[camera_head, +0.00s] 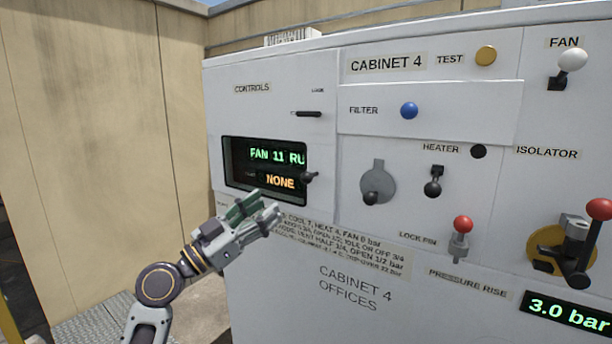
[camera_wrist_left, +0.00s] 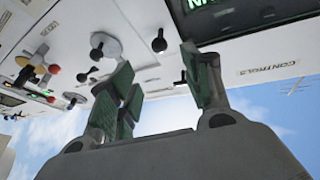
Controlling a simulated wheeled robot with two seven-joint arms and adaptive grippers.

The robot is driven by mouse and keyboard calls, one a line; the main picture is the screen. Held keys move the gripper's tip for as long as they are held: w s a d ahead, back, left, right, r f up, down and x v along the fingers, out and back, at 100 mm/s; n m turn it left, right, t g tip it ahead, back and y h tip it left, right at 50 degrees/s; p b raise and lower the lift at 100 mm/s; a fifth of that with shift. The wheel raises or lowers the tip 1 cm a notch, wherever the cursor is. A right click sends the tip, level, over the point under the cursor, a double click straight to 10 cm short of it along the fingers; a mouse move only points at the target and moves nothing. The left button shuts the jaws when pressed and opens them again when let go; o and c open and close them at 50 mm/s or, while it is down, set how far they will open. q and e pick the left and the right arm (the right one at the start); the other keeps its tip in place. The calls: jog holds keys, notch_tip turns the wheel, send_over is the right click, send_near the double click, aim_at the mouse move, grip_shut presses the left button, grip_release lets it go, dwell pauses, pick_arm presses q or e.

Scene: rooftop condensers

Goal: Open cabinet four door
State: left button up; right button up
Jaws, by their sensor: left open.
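Cabinet 4 (camera_head: 345,290) is a white unit with labelled controls on its front. Its door marked CONTROLS (camera_head: 240,115), at the left, looks shut and flush. A dark window in it shows a display (camera_head: 278,168) reading "FAN 11 RU" and "NONE". A dark handle (camera_head: 312,177) sticks out at the window's right edge. A black lock lever (camera_head: 309,113) lies horizontal above it. My left gripper (camera_head: 262,212) is open and empty, below and left of the handle, apart from it. In the wrist view its fingers (camera_wrist_left: 165,80) are spread, with a dark knob (camera_wrist_left: 159,42) beyond them.
Right of the door are the blue filter button (camera_head: 409,110), a grey rotary lever (camera_head: 377,185), the heater switch (camera_head: 434,182), the red lock pin (camera_head: 462,228) and the isolator lever (camera_head: 575,250). A beige wall (camera_head: 90,130) stands at the left, with open floor between.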

aim_at(302, 181)
pick_arm(q)
jog(key=shift+w+d, duration=0.1)
jog(key=shift+d, duration=0.05)
jog(key=shift+p+x, duration=2.65)
jog(key=shift+x, duration=4.1)
jog(key=shift+c, duration=0.5)
grip_shut()
